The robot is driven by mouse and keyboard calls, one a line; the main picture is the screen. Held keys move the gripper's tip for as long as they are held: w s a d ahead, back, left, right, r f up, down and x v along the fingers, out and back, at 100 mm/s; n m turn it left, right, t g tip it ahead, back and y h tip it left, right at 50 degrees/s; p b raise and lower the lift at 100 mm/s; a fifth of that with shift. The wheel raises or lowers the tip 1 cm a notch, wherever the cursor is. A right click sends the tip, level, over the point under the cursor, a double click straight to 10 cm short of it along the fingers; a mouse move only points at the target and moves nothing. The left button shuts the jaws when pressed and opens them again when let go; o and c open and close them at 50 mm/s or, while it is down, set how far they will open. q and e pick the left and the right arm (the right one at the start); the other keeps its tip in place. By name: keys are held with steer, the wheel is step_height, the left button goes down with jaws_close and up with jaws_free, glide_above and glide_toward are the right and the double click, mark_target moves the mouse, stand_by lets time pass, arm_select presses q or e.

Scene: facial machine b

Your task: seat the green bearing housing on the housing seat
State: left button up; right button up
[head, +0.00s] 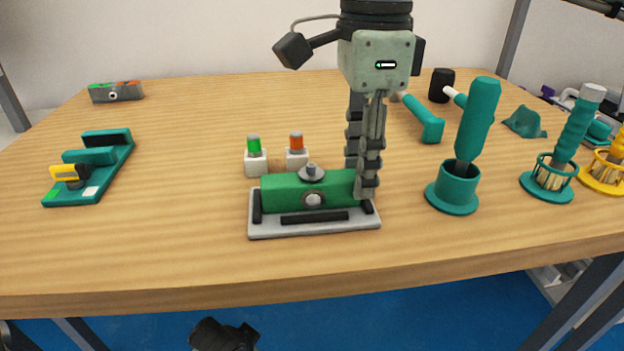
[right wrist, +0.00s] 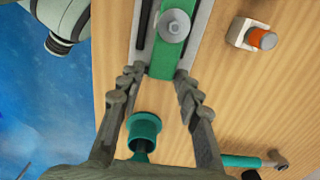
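The green bearing housing (head: 300,193) is a long block with a grey knob on top and a round bearing in its front face. It lies over the grey housing seat (head: 320,230), between its black strips; I cannot tell whether it sits fully down. My right gripper (head: 363,190) points down at the housing's right end. In the right wrist view the gripper's fingers (right wrist: 159,72) stand apart on either side of the green housing (right wrist: 161,62), with a narrow gap seeming to show beside it. My left gripper (head: 225,335) shows dark and partly cut off, below the table's front edge.
Green (head: 254,155) and orange (head: 296,150) buttons stand just behind the seat. A teal cup with a handled tool (head: 455,190) is close to the right gripper; brush holders and a mallet (head: 430,125) lie beyond. A teal fixture (head: 90,170) is left. The table's front strip is clear.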

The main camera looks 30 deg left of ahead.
steer(key=shift+r+p, duration=0.9)
steer(key=shift+r, duration=0.8)
steer(key=o, duration=0.6)
steer(key=shift+c, duration=0.2)
